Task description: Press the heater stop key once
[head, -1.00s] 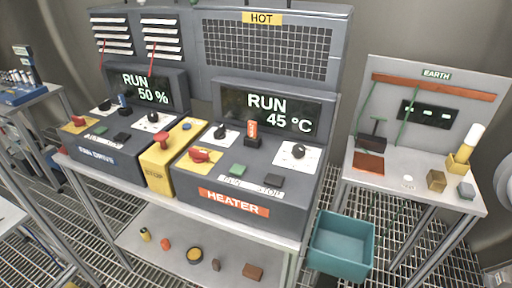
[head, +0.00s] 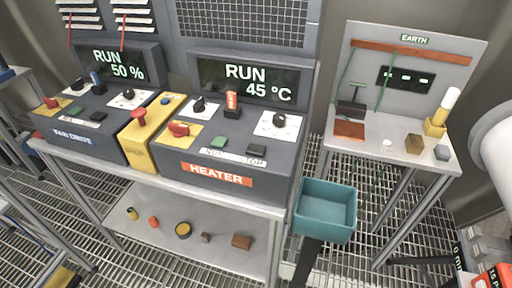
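The heater box (head: 170,165) has an orange HEATER label (head: 217,174) on its front. Its display (head: 249,82) reads RUN 45 °C. On its sloped top are a green key (head: 220,143) and, to the right, a dark key (head: 236,150). A white strip with small lettering runs below them; the word at its right end, below the dark key, looks like STOP. A red rotary handle (head: 179,129) sits left of the keys, and a black knob on a white dial (head: 279,121) sits to the right. Neither of my grippers shows.
The yellow box with a red mushroom button (head: 139,116) stands left of the heater. The fan drive box (head: 80,131) is beyond it, its display reading RUN 50 %. A teal bin (head: 325,212) hangs at the bench's right; the EARTH stand (head: 412,140) is farther right.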

